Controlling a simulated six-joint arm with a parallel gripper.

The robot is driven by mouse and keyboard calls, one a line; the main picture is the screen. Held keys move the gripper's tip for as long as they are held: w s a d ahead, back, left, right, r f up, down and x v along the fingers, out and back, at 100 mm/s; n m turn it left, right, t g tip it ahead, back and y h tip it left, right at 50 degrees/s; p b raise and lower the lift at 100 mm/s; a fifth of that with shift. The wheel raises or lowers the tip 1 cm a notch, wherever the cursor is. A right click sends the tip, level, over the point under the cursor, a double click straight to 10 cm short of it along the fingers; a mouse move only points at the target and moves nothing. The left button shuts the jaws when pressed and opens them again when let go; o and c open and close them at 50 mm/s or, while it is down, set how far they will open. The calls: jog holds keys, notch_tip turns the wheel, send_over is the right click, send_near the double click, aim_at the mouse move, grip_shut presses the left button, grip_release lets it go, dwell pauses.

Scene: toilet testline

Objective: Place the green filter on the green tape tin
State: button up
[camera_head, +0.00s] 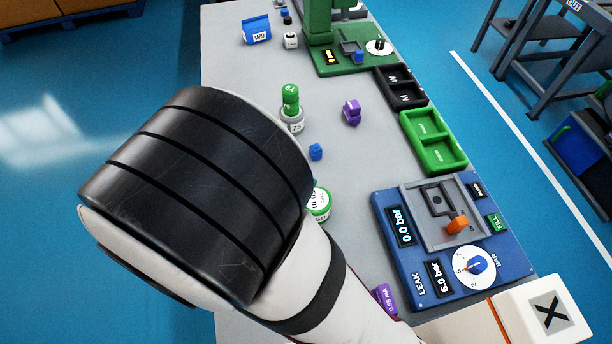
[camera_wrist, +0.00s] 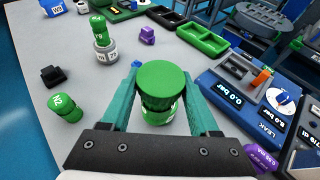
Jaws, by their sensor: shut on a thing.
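In the wrist view, my gripper (camera_wrist: 161,74) has its two teal fingers shut on the green filter (camera_wrist: 163,77), a round green piece with a dark ribbed side. The green tape tin (camera_wrist: 157,118), white with green, shows just beneath the filter. I cannot tell whether the two touch. In the head view, the tin (camera_head: 320,201) is partly hidden behind my arm, with part of its lettered white top and green rim showing. The filter and my fingers are hidden there.
A green cylinder (camera_head: 290,92) stands on a grey-white tin (camera_head: 293,122). Another green cylinder (camera_wrist: 66,106) is at the left in the wrist view. A blue block (camera_head: 316,151), a purple part (camera_head: 352,112), a green tray (camera_head: 433,140) and the blue leak tester (camera_head: 405,272) are nearby.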

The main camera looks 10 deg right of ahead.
jog(key=s+d+r+m+g+h, duration=0.1)
jog(key=d+r+m+g+h, duration=0.15)
jog(key=d, duration=0.55)
jog(key=s+d+r+m+g+h, duration=0.1)
jog(key=s+d+r+m+g, duration=0.15)
jog(key=d, duration=0.45)
send_over(316, 199)
jog(key=shift+f, duration=5.9)
jog(key=shift+f, duration=0.1)
jog(key=o, duration=1.4)
jog(key=shift+o, duration=0.2)
